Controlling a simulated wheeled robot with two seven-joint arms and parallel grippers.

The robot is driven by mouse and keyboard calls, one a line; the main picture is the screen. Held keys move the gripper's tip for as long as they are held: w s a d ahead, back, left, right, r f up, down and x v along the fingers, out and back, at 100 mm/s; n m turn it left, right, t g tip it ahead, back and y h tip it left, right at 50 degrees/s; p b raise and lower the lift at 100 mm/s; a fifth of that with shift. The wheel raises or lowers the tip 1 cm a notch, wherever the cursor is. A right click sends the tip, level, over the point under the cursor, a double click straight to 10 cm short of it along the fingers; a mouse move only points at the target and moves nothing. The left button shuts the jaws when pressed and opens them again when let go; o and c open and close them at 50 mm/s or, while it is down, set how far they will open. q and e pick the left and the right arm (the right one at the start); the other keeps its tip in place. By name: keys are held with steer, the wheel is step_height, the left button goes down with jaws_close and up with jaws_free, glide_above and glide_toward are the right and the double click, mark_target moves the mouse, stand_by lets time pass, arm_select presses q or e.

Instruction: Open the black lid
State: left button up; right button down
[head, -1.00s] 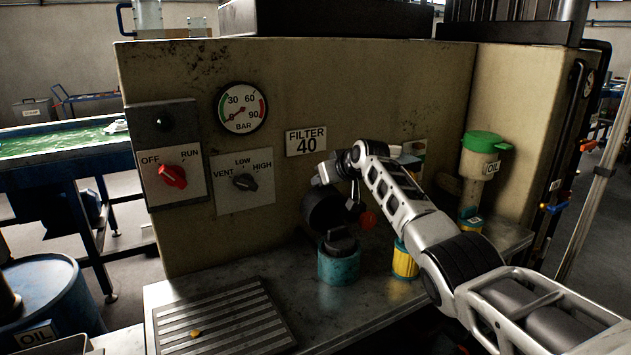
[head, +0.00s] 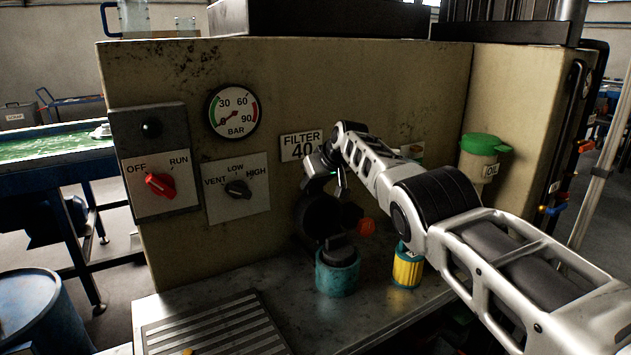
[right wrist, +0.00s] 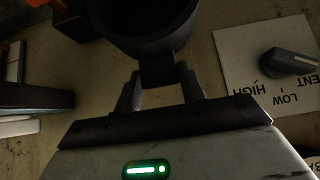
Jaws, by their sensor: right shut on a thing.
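The black lid (head: 316,191) is at the dark round filter housing (head: 345,215) on the machine's wall, below the FILTER 40 sign. The lid appears raised and tilted above the housing, but it is dark there and the exact angle is hard to tell. My right gripper (head: 328,168) is at the lid's upper edge. In the right wrist view, my right gripper (right wrist: 160,88) is shut on a black tab of the lid (right wrist: 145,18). The housing's inside cannot be made out. My left gripper is not in view.
A teal pot (head: 337,279) with a black top stands on the bench under the housing. A yellow ribbed canister (head: 408,270) stands to its right. A red knob (head: 366,227) juts out beside the housing. A slatted grate (head: 215,328) lies at the left front.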

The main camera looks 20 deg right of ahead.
steer(key=shift+w+r, duration=0.2)
steer(key=shift+r, duration=0.4)
steer(key=c, duration=0.8)
jaws_free()
steer(key=shift+c, duration=0.2)
steer(key=shift+s+f, duration=0.1)
steer(key=shift+f, duration=0.1)
